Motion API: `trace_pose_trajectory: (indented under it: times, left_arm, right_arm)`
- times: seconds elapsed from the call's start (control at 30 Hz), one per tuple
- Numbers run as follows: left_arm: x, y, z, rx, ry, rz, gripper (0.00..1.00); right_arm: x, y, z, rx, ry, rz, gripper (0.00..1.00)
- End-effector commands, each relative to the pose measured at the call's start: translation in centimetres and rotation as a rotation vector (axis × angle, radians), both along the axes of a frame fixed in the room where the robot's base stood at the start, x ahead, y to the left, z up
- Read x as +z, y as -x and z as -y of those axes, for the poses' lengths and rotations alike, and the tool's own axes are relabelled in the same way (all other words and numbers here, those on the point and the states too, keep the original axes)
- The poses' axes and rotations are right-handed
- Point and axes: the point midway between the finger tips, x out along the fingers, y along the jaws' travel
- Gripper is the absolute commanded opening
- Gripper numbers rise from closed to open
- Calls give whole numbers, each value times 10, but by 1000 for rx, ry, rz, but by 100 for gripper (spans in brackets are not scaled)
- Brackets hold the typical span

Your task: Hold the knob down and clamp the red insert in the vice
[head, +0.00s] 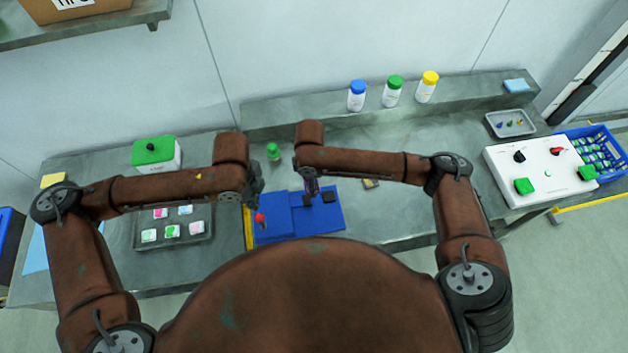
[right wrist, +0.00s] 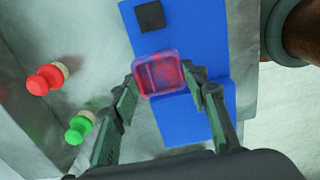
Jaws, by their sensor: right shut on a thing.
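The red insert (right wrist: 160,74) is a translucent pinkish-red square piece. My right gripper (right wrist: 163,82) is shut on it, one finger on each side; in the head view this gripper (head: 310,192) hangs over the blue fixture (head: 285,230). The insert looks held above the blue surface, though the exact gap is unclear. A red ball knob (head: 259,217) stands at the fixture's left end. My left gripper (head: 256,192) is just above and behind the knob, apart from it; its finger opening is too small to judge. I cannot make out the vice jaws clearly.
A black square block (head: 329,197) lies on the blue surface, also in the wrist view (right wrist: 150,15). A tray of small packets (head: 205,238) lies left. A white control box (head: 540,170) stands right.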

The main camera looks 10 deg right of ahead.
Motion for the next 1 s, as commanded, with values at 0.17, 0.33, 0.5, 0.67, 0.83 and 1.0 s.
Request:
trace_pose_trajectory:
  times: [0.17,0.33,0.5,0.67,0.83,1.0]
  left_arm:
    - [0,0,0,0,0,0,0]
    - [0,0,0,0,0,0,0]
    - [0,0,0,0,0,0,0]
    - [0,0,0,0,0,0,0]
    - [0,0,0,0,0,0,0]
    - [0,0,0,0,0,0,0]
  right_arm:
    - [-23,1,0,-2,1,-4,19]
    - [-47,1,1,-3,1,-4,19]
    - [-65,1,0,-4,0,-2,19]
    - [-75,1,0,-2,-1,-2,19]
    - [-78,1,0,-2,0,-2,19]
    - [-78,1,0,-2,0,-1,19]
